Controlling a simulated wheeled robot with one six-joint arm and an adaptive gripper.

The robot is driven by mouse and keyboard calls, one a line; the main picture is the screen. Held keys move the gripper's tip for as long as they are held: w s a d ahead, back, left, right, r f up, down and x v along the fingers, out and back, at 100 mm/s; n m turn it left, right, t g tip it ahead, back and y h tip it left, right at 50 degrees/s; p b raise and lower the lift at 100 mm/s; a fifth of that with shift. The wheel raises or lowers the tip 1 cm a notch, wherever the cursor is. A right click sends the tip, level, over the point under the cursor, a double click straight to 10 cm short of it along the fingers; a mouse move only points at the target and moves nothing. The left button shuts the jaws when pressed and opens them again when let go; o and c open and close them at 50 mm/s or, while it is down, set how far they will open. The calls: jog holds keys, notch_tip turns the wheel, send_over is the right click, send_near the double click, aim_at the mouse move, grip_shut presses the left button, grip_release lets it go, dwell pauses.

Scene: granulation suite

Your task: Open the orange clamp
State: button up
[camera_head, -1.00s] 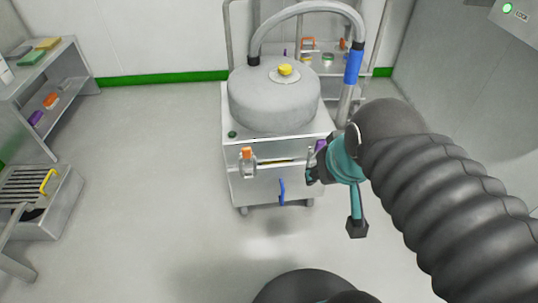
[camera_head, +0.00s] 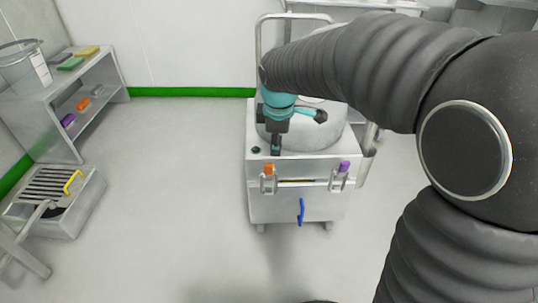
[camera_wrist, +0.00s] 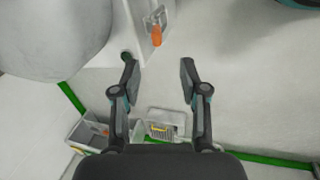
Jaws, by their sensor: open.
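The orange clamp (camera_head: 268,170) is on the front of the grey machine cart, at the left, with its orange tip up and its metal loop below. It also shows in the wrist view (camera_wrist: 156,36), near the top, beyond my fingertips. My gripper (camera_head: 276,150) is in front of the machine's top, just above and slightly right of the orange clamp in the head view. In the wrist view my gripper (camera_wrist: 159,72) has its two fingers apart with nothing between them. A purple-tipped clamp (camera_head: 344,167) is on the cart's right front.
The machine cart (camera_head: 270,208) carries a rounded grey vessel (camera_head: 337,128) and a blue handle (camera_head: 301,211) low on its front. A shelf (camera_head: 62,112) stands at the left, and a grated basin (camera_head: 88,205) is in front of it. The floor between is clear.

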aim_at(269, 164)
jog(key=shift+n, duration=0.7)
jog(key=x, duration=0.5)
jog(key=a+x, duration=0.1)
jog(key=x, duration=0.4)
jog(key=b+x, duration=0.1)
jog(key=x, duration=0.4)
jog(key=shift+w+a+f, duration=0.25)
jog(key=shift+w+a, duration=0.05)
jog(key=shift+w, duration=0.15)
grip_shut()
